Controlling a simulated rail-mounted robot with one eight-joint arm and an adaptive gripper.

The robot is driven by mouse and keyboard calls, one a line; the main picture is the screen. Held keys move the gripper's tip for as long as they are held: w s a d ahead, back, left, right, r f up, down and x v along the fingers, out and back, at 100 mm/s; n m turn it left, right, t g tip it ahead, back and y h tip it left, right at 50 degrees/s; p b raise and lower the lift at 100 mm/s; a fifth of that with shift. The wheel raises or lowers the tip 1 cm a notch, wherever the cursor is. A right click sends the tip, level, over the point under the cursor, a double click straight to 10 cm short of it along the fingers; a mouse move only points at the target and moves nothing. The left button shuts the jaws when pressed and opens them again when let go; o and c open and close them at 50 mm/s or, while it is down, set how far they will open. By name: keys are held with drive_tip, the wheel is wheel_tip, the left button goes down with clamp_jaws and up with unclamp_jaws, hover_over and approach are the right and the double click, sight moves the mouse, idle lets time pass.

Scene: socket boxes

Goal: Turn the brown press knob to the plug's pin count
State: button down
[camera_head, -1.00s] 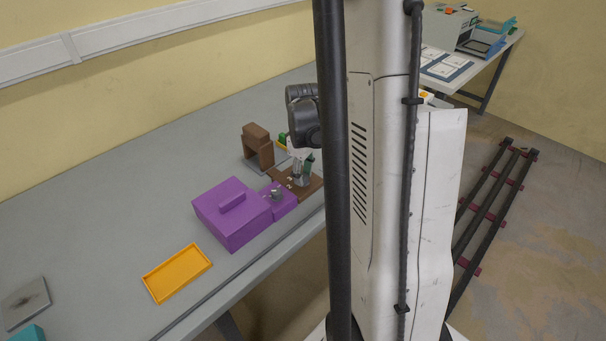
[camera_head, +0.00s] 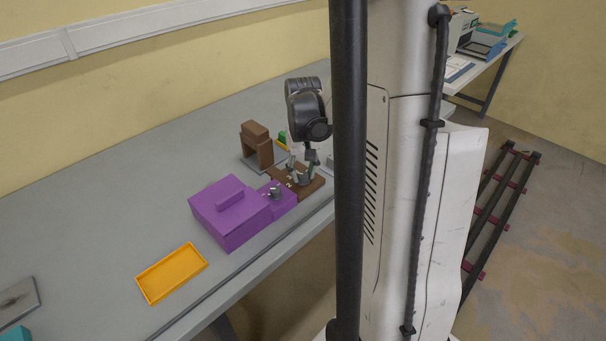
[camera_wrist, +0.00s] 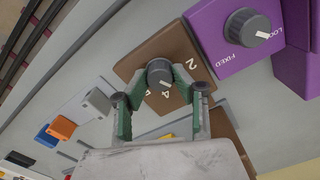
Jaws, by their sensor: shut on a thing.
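The brown press base (camera_head: 318,186) carries a dark grey round knob, which shows in the wrist view (camera_wrist: 159,70) on its brown panel (camera_wrist: 141,54). White digits, including a 2 and a 4, are printed around the knob. Its white pointer line faces the 4 side, toward my gripper. My gripper (camera_head: 302,168) is over the base; in the wrist view my gripper (camera_wrist: 160,77) has its green-padded fingers shut on opposite sides of the knob. The brown press frame (camera_head: 258,148) stands behind. I cannot make out a plug or its pins.
A purple box (camera_head: 228,218) with its own grey knob (camera_wrist: 247,27), marked LOOSE and FIXED, stands beside the brown base. An orange tray (camera_head: 171,273) lies nearer the front. Grey, orange and blue blocks (camera_wrist: 62,128) show in the wrist view. The left tabletop is mostly clear.

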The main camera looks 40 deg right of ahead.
sight(303, 174)
drive_tip(key=shift+m, duration=0.4)
drive_tip(key=c, duration=1.4)
unclamp_jaws()
drive_tip(key=shift+r, duration=0.15)
wheel_tip(303, 174, up, 12)
drive_tip(key=shift+f, duration=0.1)
